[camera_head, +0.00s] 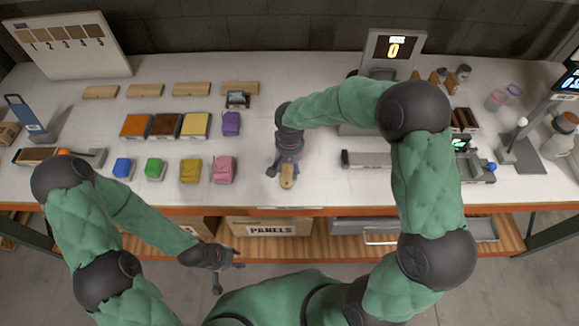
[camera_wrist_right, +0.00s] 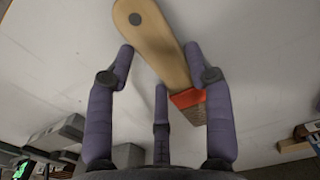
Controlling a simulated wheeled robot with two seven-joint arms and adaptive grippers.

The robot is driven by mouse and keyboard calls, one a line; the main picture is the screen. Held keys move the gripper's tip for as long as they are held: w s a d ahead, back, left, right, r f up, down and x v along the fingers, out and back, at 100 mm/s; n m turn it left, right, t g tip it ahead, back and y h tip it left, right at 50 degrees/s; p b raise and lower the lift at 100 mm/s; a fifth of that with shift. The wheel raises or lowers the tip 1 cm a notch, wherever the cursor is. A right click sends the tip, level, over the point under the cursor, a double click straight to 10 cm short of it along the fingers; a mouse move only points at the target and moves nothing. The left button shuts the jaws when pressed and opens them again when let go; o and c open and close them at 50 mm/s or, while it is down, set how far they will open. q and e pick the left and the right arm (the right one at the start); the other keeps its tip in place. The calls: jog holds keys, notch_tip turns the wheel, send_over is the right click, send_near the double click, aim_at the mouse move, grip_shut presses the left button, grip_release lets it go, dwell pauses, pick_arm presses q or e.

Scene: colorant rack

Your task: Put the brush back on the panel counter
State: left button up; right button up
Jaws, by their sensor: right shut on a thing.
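The brush (camera_head: 287,182) has a pale wooden handle with a dark hole, which shows in the right wrist view (camera_wrist_right: 152,38), as do a red band and dark bristles. My right gripper (camera_head: 287,168) is shut on the brush above the middle of the white table; in the wrist view its fingers (camera_wrist_right: 160,62) are on both sides of the handle. My left gripper (camera_head: 229,273) is open and empty in front of the table edge.
The white table (camera_head: 320,193) is bare near the brush. A PANELS box (camera_head: 270,229) is below.

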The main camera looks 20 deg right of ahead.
aim_at(290, 170)
jog(key=o, duration=1.2)
jog(key=shift+f, duration=0.1)
jog(key=shift+c, duration=0.2)
notch_tip(290, 170, up, 12)
jog(key=p, duration=0.2)
